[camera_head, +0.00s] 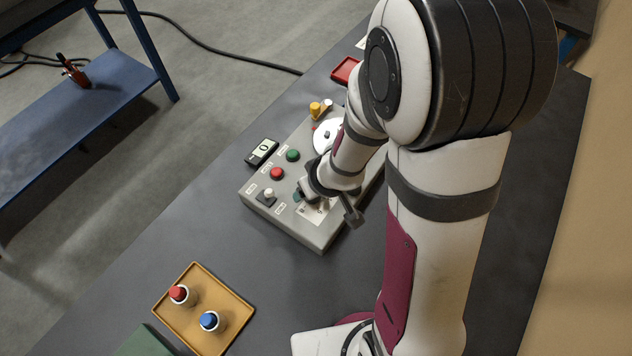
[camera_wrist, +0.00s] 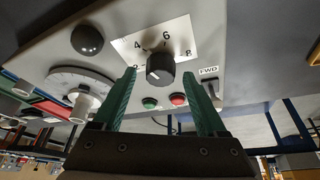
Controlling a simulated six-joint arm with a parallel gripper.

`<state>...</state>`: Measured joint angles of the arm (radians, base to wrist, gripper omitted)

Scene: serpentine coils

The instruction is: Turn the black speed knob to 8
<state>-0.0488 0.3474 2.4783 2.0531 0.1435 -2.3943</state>
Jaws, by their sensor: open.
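The black speed knob (camera_wrist: 160,67) shows in the wrist view on a white scale plate (camera_wrist: 184,36) marked 2, 4, 6 and 8. A pale mark shows on the knob, but I cannot tell which number it points to. My gripper (camera_wrist: 159,76) is open, with one green finger on each side of the knob in the picture. I see no clear contact. In the head view my gripper (camera_head: 304,195) is low over the grey control box (camera_head: 325,235). The knob is hidden there by my gripper, and only part of its white plate (camera_head: 314,213) shows.
The box carries red (camera_head: 277,174) and green (camera_head: 293,155) buttons, a pale-topped switch (camera_head: 268,195) and a white dial (camera_head: 325,137). A small display (camera_head: 262,151) stands beside it. An orange tray (camera_head: 205,274) holds red and blue-topped pieces. Bare table separates tray and box.

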